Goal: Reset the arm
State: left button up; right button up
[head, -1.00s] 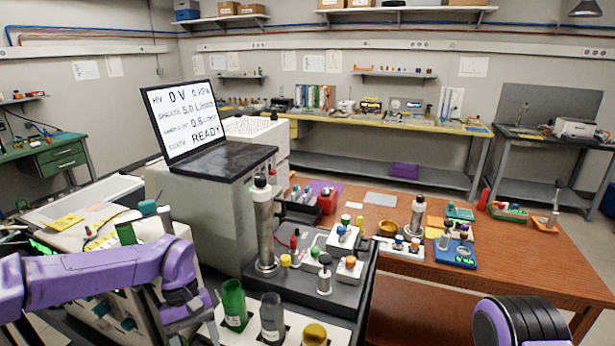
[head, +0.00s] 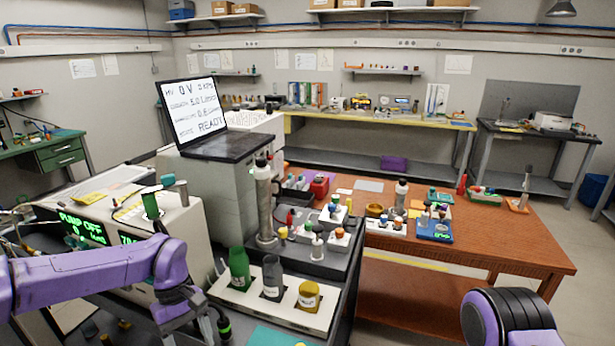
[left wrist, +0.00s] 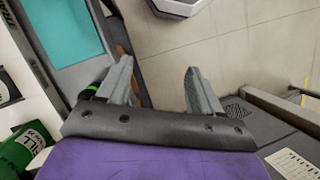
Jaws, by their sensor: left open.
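My left arm is purple and comes in from the left in the head view. Its gripper (head: 203,328) hangs at the lower edge, left of the white bottle tray. In the left wrist view the two grey fingers (left wrist: 155,85) stand apart with nothing between them, over a gap that shows pale floor tiles. A purple and black part of my right arm (head: 508,318) shows at the lower right of the head view. My right gripper is out of view.
A white tray (head: 325,315) holds green (head: 239,268), grey (head: 272,278) and yellow (head: 308,295) bottles. A metal column (head: 264,205) stands behind it. The pump box (head: 128,225) reads PUMP OFF. A laptop (head: 193,108) reads READY. The brown table (head: 500,240) has free room at its right.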

pick_arm(q)
jog(key=s+a+f+n+t+y, duration=0.1)
jog(key=a+f+n+t+y, duration=0.25)
jog(key=f, duration=0.35)
jog(key=s+a+f+n+t+y, duration=0.1)
jog(key=a+f+n+t+y, duration=0.15)
jog(key=f+y, duration=0.3)
jog(key=s+f+m+h+b, duration=0.1)
jog(key=s+f+m, duration=0.3)
jog(key=s, duration=0.8)
jog(key=s+f+m+h+b, duration=0.1)
jog(key=s+f+m, duration=0.3)
jog(key=s+f, duration=0.5)
jog(key=s+h, duration=0.1)
jog(key=s, duration=0.2)
jog(key=shift+t, duration=0.4)
